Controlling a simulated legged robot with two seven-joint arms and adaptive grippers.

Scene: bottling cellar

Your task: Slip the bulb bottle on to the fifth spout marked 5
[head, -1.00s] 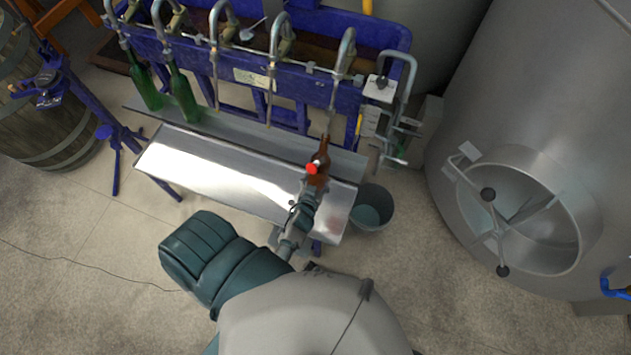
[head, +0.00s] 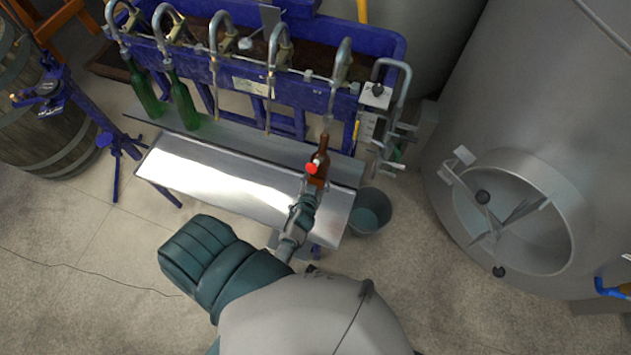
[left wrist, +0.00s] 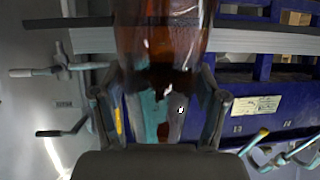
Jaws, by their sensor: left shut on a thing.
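The brown bulb bottle (head: 322,160) is upright or nearly so in the head view, above the right end of the metal shelf. My left gripper (head: 313,183) is shut on its body; a red spot shows there. The bottle's mouth is at the lower end of the fifth spout (head: 329,108), the rightmost in the row. I cannot tell whether the tip is inside the neck. In the left wrist view the bottle (left wrist: 162,42) fills the space between the fingers of the left gripper (left wrist: 160,88). My right gripper is not in view.
Two green bottles (head: 185,104) hang at the first two spouts. The third and fourth spouts (head: 270,75) are empty. A bright metal tray (head: 215,184) lies in front; a bucket (head: 369,212) stands at its right. A large steel tank (head: 530,110) is farther right.

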